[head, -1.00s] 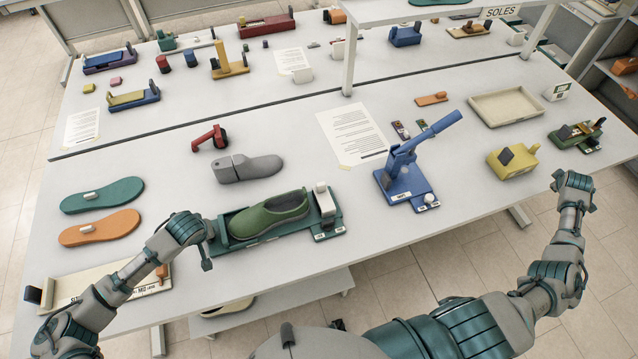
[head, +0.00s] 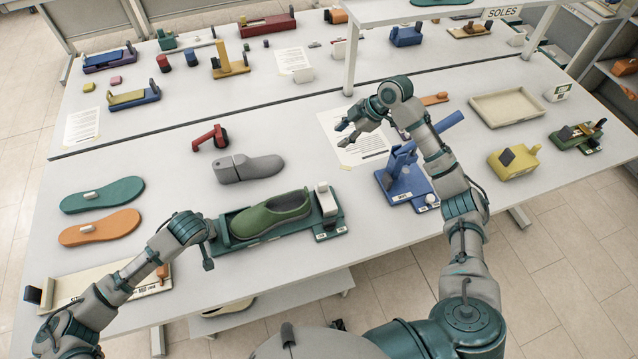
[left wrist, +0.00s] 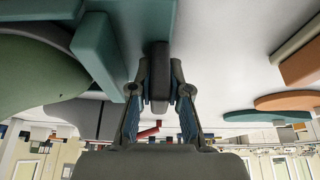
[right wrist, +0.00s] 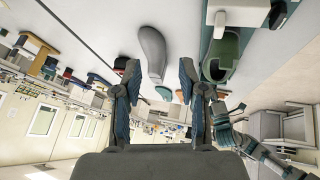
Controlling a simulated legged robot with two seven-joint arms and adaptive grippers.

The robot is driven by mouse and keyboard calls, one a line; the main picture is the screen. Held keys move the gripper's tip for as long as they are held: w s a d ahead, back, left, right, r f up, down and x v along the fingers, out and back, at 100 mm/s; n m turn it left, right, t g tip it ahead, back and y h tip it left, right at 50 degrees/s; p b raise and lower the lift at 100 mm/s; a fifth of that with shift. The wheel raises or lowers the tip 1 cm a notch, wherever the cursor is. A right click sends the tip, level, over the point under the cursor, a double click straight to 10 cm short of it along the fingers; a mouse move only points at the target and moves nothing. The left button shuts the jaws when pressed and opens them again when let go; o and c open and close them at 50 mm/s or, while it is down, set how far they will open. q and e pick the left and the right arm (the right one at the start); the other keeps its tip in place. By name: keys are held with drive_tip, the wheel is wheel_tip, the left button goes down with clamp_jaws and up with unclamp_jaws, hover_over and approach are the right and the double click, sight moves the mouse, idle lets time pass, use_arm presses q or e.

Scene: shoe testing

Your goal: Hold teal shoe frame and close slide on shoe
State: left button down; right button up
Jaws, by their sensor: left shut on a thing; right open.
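The teal shoe frame (head: 277,238) lies on the near table with a green shoe (head: 272,214) in it. A slide with a white block (head: 325,199) stands at the frame's right end, close to the shoe. My left gripper (head: 209,247) is at the frame's left end. In the left wrist view its fingers (left wrist: 160,95) are shut on a dark grip beside the teal frame. My right gripper (head: 349,126) is open and empty, above the table behind the blue press. In the right wrist view the green shoe (right wrist: 221,55) shows beyond its spread fingers (right wrist: 160,90).
A blue lever press (head: 402,180) stands right of the frame, under my right forearm. A grey shoe last (head: 248,168) and a red tool (head: 211,138) lie behind the frame. Teal (head: 103,195) and orange soles (head: 100,228) lie at left. A cream tray (head: 506,107) is at right.

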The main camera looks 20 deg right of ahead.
sight(324, 183)
drive_tip(key=s+a+f+g, duration=0.1)
drive_tip(key=s+a+f, duration=0.1)
drive_tip(key=f, duration=0.2)
drive_tip(key=s+a+f+n+g, duration=0.1)
drive_tip(key=a+f, duration=0.2)
drive_tip(key=f, duration=0.2)
drive_tip(key=s+a+f+g+h, duration=0.1)
drive_tip(key=s+a+f, duration=0.1)
drive_tip(key=f, duration=0.3)
drive_tip(key=shift+s+a+g, duration=0.3)
drive_tip(key=shift+s+a, duration=0.05)
clamp_jaws()
drive_tip(key=shift+a, duration=0.1)
